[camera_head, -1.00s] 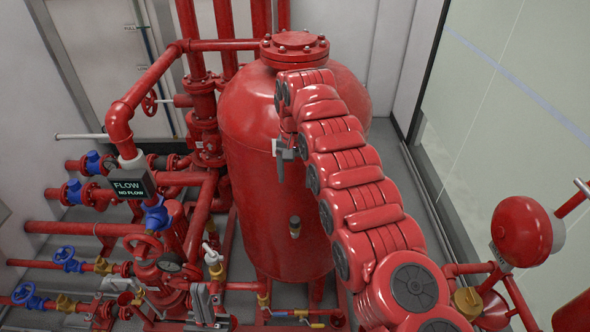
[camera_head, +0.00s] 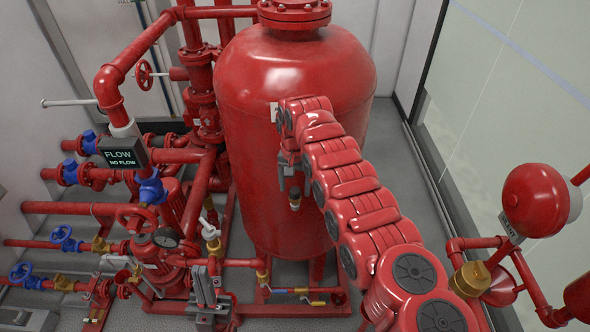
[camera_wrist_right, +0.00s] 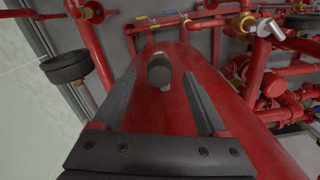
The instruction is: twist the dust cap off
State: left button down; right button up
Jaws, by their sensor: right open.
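A small dark cap on a brass fitting (camera_head: 294,200), which I take for the dust cap, stands out from the front of the red tank. In the right wrist view the dark cap (camera_wrist_right: 159,68) appears between the finger tips, with a gap on each side. My right gripper (camera_head: 293,180) is open just above and around it; I cannot tell if the cap is at finger depth. My left gripper (camera_head: 205,288) seems to be the grey jaws low among the pipes at left; whether they are open is unclear.
The large red tank (camera_head: 250,120) fills the middle. Valves with blue handwheels (camera_head: 65,238) and pipes crowd the left. A red bell (camera_head: 535,200) and a brass fitting (camera_head: 470,278) are at right. Clear floor (camera_head: 400,175) lies right of the tank.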

jog(key=shift+f, duration=0.6)
grip_shut()
jog(key=c, duration=0.7)
grip_release()
grip_shut()
jog(key=shift+f+n+b, duration=0.1)
jog(key=shift+n+b, duration=0.45)
jog(key=shift+n, duration=0.15)
jog(key=shift+n+b, duration=0.3)
jog(key=shift+n, duration=0.2)
